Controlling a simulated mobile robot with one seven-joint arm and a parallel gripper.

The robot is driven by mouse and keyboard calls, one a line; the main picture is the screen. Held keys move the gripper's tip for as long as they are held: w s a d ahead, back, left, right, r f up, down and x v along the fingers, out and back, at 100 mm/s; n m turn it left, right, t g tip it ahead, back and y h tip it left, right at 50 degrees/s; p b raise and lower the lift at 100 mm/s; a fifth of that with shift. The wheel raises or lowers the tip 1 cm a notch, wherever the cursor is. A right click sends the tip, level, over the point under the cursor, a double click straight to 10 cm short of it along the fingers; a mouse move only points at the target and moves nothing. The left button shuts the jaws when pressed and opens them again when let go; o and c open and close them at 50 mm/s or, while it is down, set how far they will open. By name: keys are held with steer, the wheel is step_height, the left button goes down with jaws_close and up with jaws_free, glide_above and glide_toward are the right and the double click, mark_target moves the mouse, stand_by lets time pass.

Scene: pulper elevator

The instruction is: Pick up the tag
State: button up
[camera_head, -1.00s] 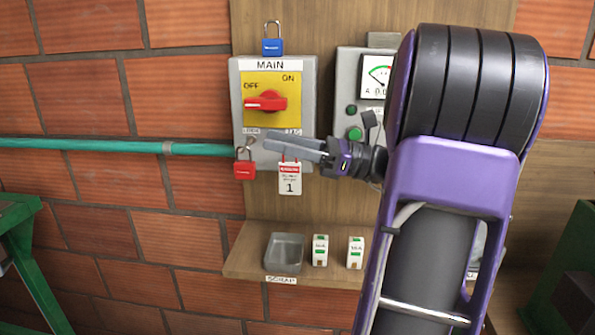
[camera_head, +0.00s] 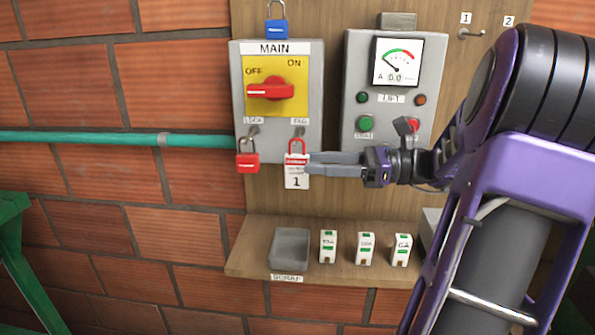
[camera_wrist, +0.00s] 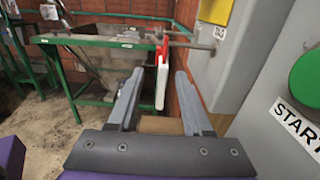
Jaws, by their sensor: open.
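The tag (camera_head: 297,178), white with a red top band and the number 1, hangs by a red loop from the peg labelled TAG at the lower right of the MAIN switch box (camera_head: 312,115). My gripper (camera_head: 308,164) comes from the right, its fingertips at the tag's right edge in the head view. In the wrist view, the tag (camera_wrist: 162,80) shows edge-on between the tips of the two spread fingers. The gripper is open; I cannot tell whether either finger touches the tag.
A red padlock (camera_head: 247,162) hangs close left of the tag, and a blue padlock (camera_head: 277,27) sits above the box. The LIFT box (camera_head: 357,100) stands to the right. Below is a shelf (camera_head: 255,262) with a scrap tray (camera_head: 289,248) and several fuses.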

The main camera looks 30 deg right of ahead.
steer(key=x, duration=0.2)
steer(key=shift+w+a, duration=0.25)
steer(key=shift+a, duration=0.05)
steer(key=x, duration=0.5)
steer(key=shift+w+f+b, duration=0.25)
steer(key=shift+f+b, duration=0.05)
steer(key=shift+f, duration=0.1)
jaws_close()
